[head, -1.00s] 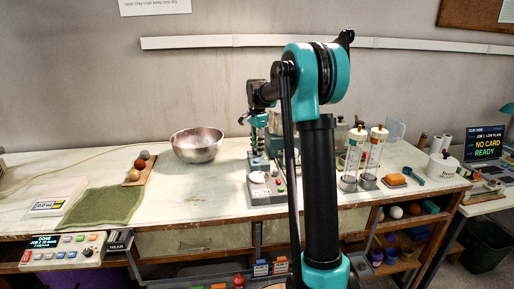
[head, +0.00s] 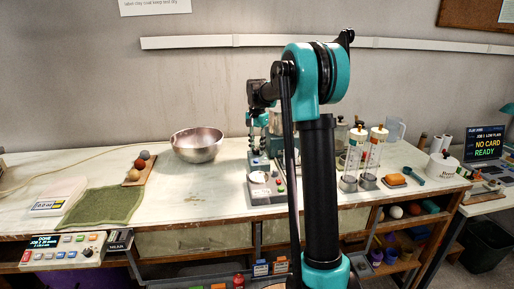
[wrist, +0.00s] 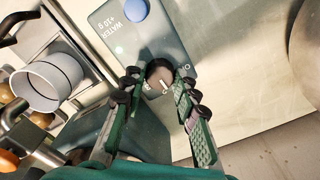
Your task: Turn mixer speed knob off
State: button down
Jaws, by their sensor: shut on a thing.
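The mixer speed knob (wrist: 158,74) is a dark round knob with a white pointer mark, on a grey-teal panel (wrist: 128,60) in the wrist view. The panel also carries a blue button (wrist: 135,9) and the word WATER. My gripper (wrist: 159,80) has its two green fingers on either side of the knob, shut on it. The fingers partly cover the marks around the knob, so its exact setting is unclear. In the head view my gripper (head: 254,140) is above the bench machine, and the knob itself cannot be made out.
A metal bowl (head: 196,145) stands left of the machine. A grey box with a white dial (head: 258,190) sits in front. Two clear cylinders (head: 356,155) stand to the right. A grey cup (wrist: 48,85) is close beside the panel.

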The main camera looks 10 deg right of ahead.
aim_at(257, 149)
jog(key=n, duration=0.6)
jog(key=shift+n, duration=0.3)
jog(key=n, duration=0.6)
jog(key=shift+n, duration=0.3)
jog(key=c, duration=1.2)
grip_release()
jog(key=shift+o, duration=0.2)
jog(key=shift+r, duration=0.15)
notch_tip(257, 149, up, 12)
jog(key=shift+s, duration=0.1)
